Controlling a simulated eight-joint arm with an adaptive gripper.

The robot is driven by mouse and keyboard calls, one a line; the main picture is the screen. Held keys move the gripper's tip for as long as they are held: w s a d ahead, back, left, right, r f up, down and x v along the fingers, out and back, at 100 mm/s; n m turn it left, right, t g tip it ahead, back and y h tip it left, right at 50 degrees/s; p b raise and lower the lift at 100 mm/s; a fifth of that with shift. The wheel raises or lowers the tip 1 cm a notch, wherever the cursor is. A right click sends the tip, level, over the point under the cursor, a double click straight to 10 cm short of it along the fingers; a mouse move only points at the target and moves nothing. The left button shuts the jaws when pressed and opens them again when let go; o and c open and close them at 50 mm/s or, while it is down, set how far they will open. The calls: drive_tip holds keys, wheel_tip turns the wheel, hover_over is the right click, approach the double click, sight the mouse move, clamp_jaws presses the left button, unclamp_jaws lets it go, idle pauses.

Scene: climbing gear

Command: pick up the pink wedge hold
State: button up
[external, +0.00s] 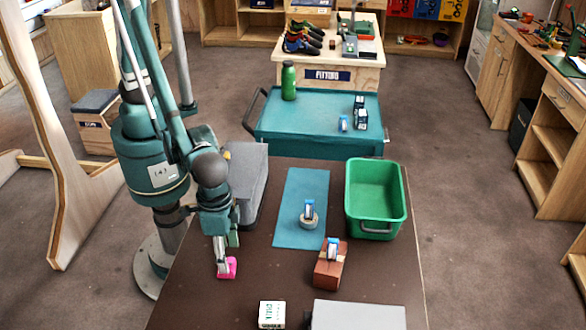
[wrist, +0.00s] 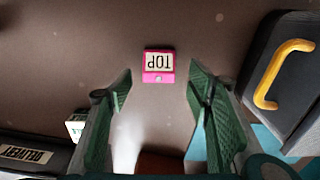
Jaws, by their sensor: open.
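The pink wedge hold (external: 227,267) lies on the brown table near its left edge. In the wrist view the hold (wrist: 158,78) shows pink sides and a pale top label reading "TOP", upside down. My gripper (external: 228,256) is low over the table at the hold and partly covers it in the external view. In the wrist view my gripper (wrist: 160,85) is open, with one green finger on each side of the hold's line. Nothing is between the fingers that I can see held. I cannot tell the exact height of the fingertips above the table.
A grey case (external: 250,170) with a yellow handle (wrist: 283,73) stands close by. A teal mat (external: 290,230), a green bin (external: 372,228), a reddish-brown block (external: 327,272), a small white box (external: 271,314) and a grey box (external: 358,316) are also on the table (external: 190,305).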

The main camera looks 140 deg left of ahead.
drive_tip(key=shift+d+f+b, duration=0.1)
drive_tip(key=shift+f+b, duration=0.3)
drive_tip(key=shift+f, duration=2.15)
drive_tip(key=c, duration=1)
